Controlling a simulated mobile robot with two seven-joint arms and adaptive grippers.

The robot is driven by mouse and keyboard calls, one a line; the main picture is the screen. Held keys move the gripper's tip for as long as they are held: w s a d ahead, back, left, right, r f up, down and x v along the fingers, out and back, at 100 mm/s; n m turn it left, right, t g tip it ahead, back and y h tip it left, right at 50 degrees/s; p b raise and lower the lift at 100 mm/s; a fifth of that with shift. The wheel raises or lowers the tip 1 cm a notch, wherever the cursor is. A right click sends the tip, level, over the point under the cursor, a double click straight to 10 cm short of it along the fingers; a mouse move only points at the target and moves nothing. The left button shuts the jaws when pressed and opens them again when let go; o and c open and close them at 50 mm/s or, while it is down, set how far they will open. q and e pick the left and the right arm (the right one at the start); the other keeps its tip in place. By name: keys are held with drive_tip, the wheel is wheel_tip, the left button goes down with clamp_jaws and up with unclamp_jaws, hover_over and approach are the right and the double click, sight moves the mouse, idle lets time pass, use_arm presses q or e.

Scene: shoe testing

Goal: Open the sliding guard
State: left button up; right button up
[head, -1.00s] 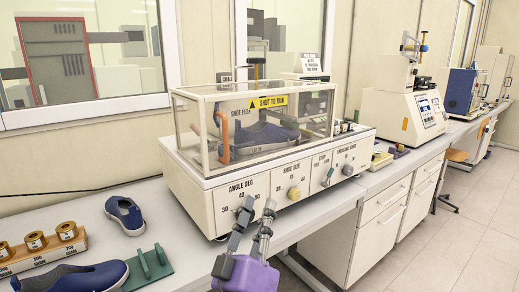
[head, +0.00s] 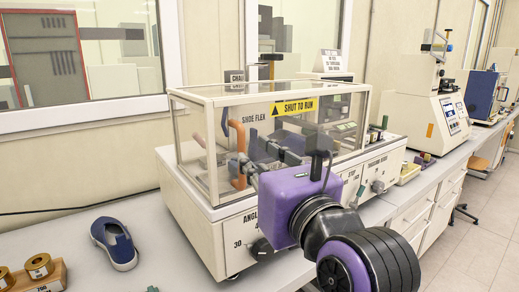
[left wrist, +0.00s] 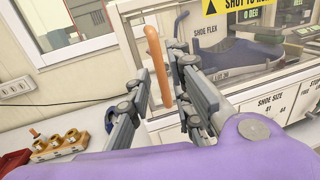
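The sliding guard (head: 200,105) is a clear box with a cream frame on top of the shoe flex machine (head: 185,205). Its front pane bears a yellow "SHUT TO RUN" label (head: 295,107). An orange upright handle (head: 240,137) is at the guard's left front. My left gripper (head: 262,160) is in front of the guard, its fingers pointing at the handle. In the left wrist view the handle (left wrist: 156,62) stands between the open fingers (left wrist: 160,85), with gaps visible; contact cannot be told. A blue shoe (left wrist: 240,55) shows behind the pane. My right gripper is not in view.
A blue shoe (head: 114,243) and a wooden block with brass weights (head: 38,267) lie on the bench left of the machine. Knobs (head: 262,248) line the machine's front panel below my arm. Another tester (head: 425,115) stands to the right.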

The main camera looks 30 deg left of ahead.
use_arm(q)
drive_tip(key=p, duration=0.2)
hover_over(242, 181)
drive_tip(key=shift+w+a+f, duration=0.25)
drive_tip(key=shift+w+f, duration=0.1)
drive_tip(key=shift+c, duration=0.6)
clamp_jaws()
